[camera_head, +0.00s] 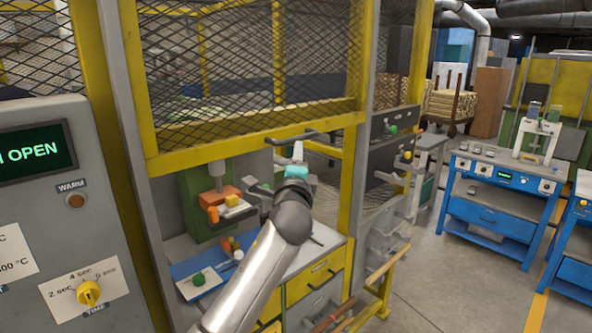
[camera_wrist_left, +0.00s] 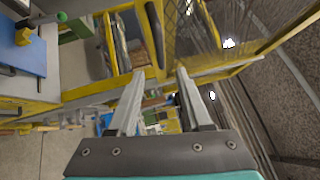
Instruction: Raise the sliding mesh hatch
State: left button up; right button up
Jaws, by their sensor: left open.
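The sliding mesh hatch (camera_head: 255,62) is a dark wire-mesh panel with a yellow frame, standing between grey posts. Its yellow bottom rail (camera_head: 215,150) carries a dark bar handle (camera_head: 291,138). Below the rail, the bay is uncovered. My left gripper (camera_head: 298,150) is just below the handle in the head view, its fingers partly hidden by its own wrist. In the left wrist view the fingers (camera_wrist_left: 156,74) are spread and empty. The handle (camera_wrist_left: 154,32) lies beyond the fingertips, lined up with the gap. I cannot tell whether they touch. My right gripper is in neither view.
A control panel (camera_head: 45,200) reading "OPEN" stands at left, with a yellow knob (camera_head: 88,292). Inside the bay are a green machine (camera_head: 195,200) and a blue tray (camera_head: 190,268) with small parts. Blue workbenches (camera_head: 500,205) stand right, past open floor (camera_head: 430,270).

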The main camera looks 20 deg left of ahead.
pick_arm(q)
jog(key=shift+v, duration=1.9)
notch_tip(320, 180, down, 26)
jog(key=d+n+g+h+b, duration=0.1)
jog(key=d+g+h+b, duration=0.15)
jog(key=g+b, duration=0.2)
jog(key=s+d+f+n+g+h+b, duration=0.1)
jog(key=s+f+n+g+b, duration=0.35)
jog(key=f, duration=1.05)
jog(key=s+f+m+h+b, duration=0.15)
jog(key=s+f, duration=0.55)
jog(key=f, duration=0.8)
jog(key=s+d+f+n+g+h+b, duration=0.2)
jog(key=s+f+n+g+b, duration=0.15)
jog(key=s+f, duration=1.4)
jog(key=s+f+n+g+b, duration=0.1)
jog(key=s+f, duration=0.3)
jog(key=s, duration=0.4)
jog(key=s+d+f+n+g+b, duration=0.1)
jog(key=s+f+n+g+b, duration=0.1)
jog(key=s+f, duration=0.3)
jog(key=s+d+f+n+g+b, duration=0.1)
jog(key=s+f, duration=0.3)
jog(key=s, duration=0.8)
jog(key=shift+s+f+n+g, duration=0.3)
jog(key=shift+f+n+g, duration=0.05)
jog(key=shift+n, duration=0.3)
